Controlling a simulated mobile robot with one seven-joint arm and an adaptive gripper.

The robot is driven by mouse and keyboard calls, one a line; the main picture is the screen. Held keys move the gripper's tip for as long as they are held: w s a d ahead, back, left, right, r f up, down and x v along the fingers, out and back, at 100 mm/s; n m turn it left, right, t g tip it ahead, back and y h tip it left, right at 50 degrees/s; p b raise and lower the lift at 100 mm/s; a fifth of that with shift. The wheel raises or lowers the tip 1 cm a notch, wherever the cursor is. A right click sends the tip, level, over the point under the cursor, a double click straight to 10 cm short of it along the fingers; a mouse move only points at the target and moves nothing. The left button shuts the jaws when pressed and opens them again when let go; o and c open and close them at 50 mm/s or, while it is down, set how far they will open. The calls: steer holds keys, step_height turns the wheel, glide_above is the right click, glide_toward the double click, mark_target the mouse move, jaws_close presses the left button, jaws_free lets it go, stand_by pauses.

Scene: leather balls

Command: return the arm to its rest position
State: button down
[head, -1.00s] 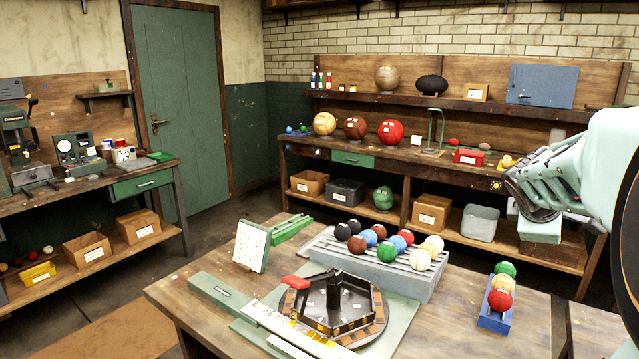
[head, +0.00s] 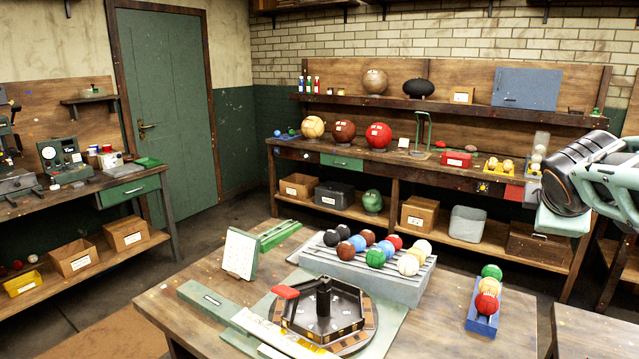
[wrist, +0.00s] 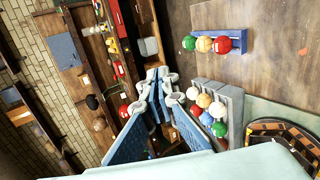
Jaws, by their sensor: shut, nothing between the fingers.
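My gripper (wrist: 158,82) shows in the wrist view with its blue-grey fingers together and nothing between them. In the head view, part of my arm stands at the right edge, raised in the air above the level of the near table (head: 440,310). The fingertips are hard to make out there. No ball is held by or touching the gripper in either view.
On the near table, a grey ribbed rack (head: 390,283) holds several balls. A blue tray (head: 482,318) holds three balls: green, cream and red. A dark hexagonal fixture (head: 322,322) stands in front. The back bench (head: 440,172) carries larger balls and boxes.

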steer(key=s+a+f+m+g+y+p, duration=0.1)
steer(key=s+a+f+m+y, duration=0.1)
steer(key=s+a, duration=0.4)
steer(key=s+a+f+m+g+y+p, duration=0.1)
steer(key=s+a+f+m, duration=0.3)
steer(key=a, duration=0.9)
steer(key=s+a+f+m+g+y+p, duration=0.1)
steer(key=s+a+f+m+y+p, duration=0.1)
steer(key=s+a+m, duration=0.3)
steer(key=s+a+f+y, duration=0.1)
steer(key=s+a, duration=0.3)
steer(key=a, duration=0.1)
steer(key=shift+s+m+g+y, duration=0.25)
steer(key=shift+m+g+y, duration=0.05)
steer(key=shift+y, duration=0.1)
steer(key=shift+a, duration=0.15)
